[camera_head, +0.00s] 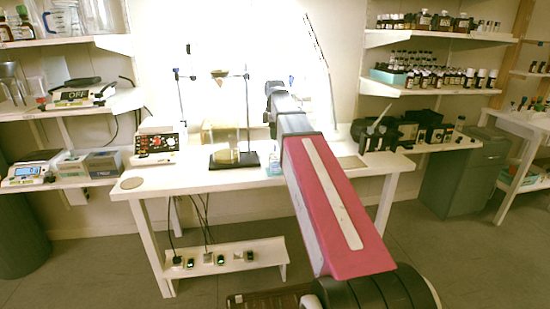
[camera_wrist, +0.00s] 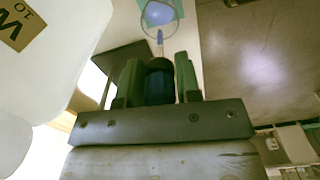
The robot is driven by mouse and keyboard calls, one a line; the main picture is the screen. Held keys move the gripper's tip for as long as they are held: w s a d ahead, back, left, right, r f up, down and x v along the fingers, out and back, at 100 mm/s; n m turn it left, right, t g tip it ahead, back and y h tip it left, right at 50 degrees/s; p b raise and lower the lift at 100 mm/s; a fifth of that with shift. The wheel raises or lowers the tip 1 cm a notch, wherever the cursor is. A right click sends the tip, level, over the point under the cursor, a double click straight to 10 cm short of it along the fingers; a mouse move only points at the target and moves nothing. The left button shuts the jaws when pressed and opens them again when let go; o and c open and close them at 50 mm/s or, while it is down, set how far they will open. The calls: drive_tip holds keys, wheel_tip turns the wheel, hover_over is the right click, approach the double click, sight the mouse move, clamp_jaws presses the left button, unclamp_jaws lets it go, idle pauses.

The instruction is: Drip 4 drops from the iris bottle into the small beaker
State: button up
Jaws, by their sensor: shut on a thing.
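In the wrist view, my gripper (camera_wrist: 160,75) has two green fingers, one on each side of a dark blue bottle-like piece (camera_wrist: 159,88) with a black collar. It is shut on this piece; no label shows, so I cannot tell whether it is the iris bottle. A thin, pale blue-tipped stem (camera_wrist: 160,42) sticks out beyond the collar. Just past the stem is a round clear glass rim (camera_wrist: 176,27) with blue inside, possibly the small beaker. I cannot tell whether they touch, and no falling drop shows. In the head view, my arm hides the gripper.
A large whitish container (camera_wrist: 50,60) with a brown label is close on the left in the wrist view. Shelves at right carry several small bottles (camera_head: 440,78).

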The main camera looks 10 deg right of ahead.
drive_tip(key=shift+r, duration=0.1)
idle(0.4)
drive_tip(key=shift+r, duration=1.9)
